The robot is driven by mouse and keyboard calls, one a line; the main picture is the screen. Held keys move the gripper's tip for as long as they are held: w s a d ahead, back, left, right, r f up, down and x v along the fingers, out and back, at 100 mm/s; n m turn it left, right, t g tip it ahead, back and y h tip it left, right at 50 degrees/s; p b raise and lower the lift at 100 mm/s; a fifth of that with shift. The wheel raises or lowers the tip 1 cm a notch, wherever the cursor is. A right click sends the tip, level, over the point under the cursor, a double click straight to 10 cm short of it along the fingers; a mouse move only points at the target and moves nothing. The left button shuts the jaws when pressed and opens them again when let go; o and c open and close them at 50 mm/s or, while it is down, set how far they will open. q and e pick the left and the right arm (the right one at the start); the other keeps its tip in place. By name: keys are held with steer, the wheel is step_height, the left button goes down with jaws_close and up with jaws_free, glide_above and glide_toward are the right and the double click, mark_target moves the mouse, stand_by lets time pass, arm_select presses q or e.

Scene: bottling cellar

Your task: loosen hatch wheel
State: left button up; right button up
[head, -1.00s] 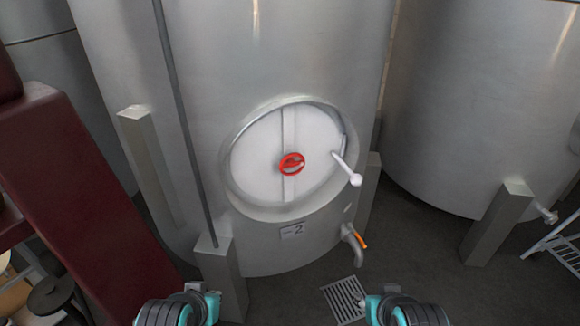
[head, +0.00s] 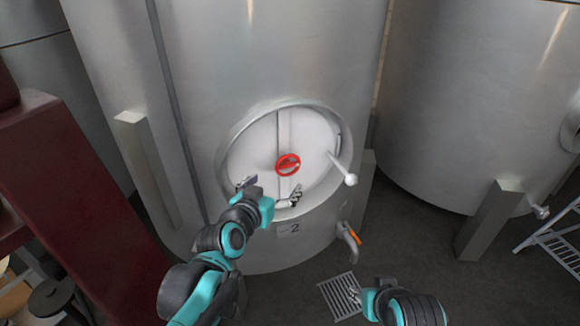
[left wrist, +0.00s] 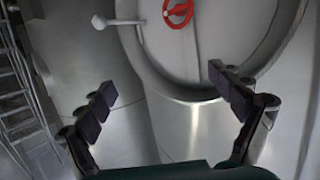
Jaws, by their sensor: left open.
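The red hatch wheel (head: 288,164) sits on a bar at the middle of the round pale hatch (head: 255,150) on the steel tank. It also shows at the top of the left wrist view (left wrist: 178,12). My left gripper (head: 271,187) is open in front of the lower part of the hatch, below the wheel and not around it. In the left wrist view its fingers are wide apart with nothing between them. My right gripper (head: 355,296) is low in the head view, away from the hatch; its fingers are too small to read.
A white lever with a ball end (head: 350,180) sticks out at the hatch's right edge. Below are an outlet tap with an orange handle (head: 354,238) and a floor grate (head: 335,297). Another tank (head: 470,100) stands right, a dark red structure (head: 80,190) left.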

mark_target(288, 165)
arm_select(q)
steer(key=w+d+r+n+t+y+p, duration=0.1)
steer(key=w+d+r+t, duration=0.15)
steer(key=w, duration=0.35)
steer(key=w+d+r+n+t+y+p, duration=0.1)
steer(key=w+d+r+t, duration=0.2)
steer(key=w, duration=0.4)
step_height(288, 165, down, 19)
steer(key=w+n+g+y+p, duration=0.25)
steer(key=n+y, duration=0.35)
steer(key=y, duration=0.3)
steer(key=b+x, duration=0.1)
steer(key=x, duration=0.6)
steer(key=shift+d+b, duration=0.3)
steer(key=shift+b, duration=0.05)
steer(key=shift+r, duration=0.15)
steer(key=c, duration=1.2)
